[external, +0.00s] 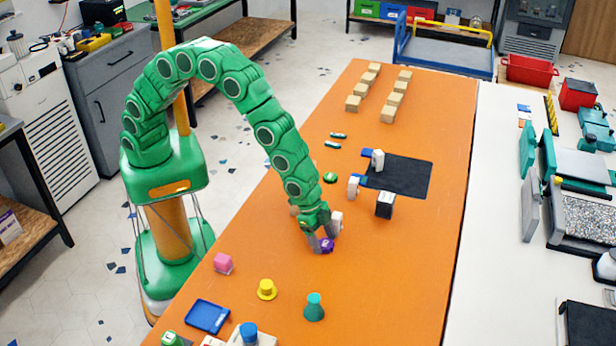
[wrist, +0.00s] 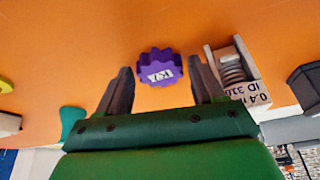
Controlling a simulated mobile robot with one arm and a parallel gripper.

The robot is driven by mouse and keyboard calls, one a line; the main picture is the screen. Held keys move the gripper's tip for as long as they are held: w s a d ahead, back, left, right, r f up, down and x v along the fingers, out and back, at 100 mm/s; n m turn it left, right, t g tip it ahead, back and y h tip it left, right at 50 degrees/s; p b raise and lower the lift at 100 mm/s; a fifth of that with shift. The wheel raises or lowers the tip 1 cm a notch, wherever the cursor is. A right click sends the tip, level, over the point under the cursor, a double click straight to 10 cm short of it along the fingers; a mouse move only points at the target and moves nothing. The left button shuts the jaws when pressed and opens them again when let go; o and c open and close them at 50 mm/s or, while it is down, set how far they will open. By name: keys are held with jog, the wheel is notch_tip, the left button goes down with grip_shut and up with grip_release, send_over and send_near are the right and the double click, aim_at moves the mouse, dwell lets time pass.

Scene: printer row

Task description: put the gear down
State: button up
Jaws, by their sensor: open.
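The purple gear (wrist: 160,67) with a white label lies on the orange table in the wrist view. It also shows in the external view (external: 327,246), at the tip of my arm. My gripper (wrist: 160,75) is open, with one grey finger on each side of the gear and orange table visible between the fingers and the gear. In the external view my gripper (external: 320,240) is low at the table. A white labelled spool holder (wrist: 235,70) stands close beside the right finger in the wrist view.
The orange table (external: 400,270) is clear to the right of my gripper.

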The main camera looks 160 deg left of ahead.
jog(key=c, duration=0.9)
jog(key=shift+r, duration=0.1)
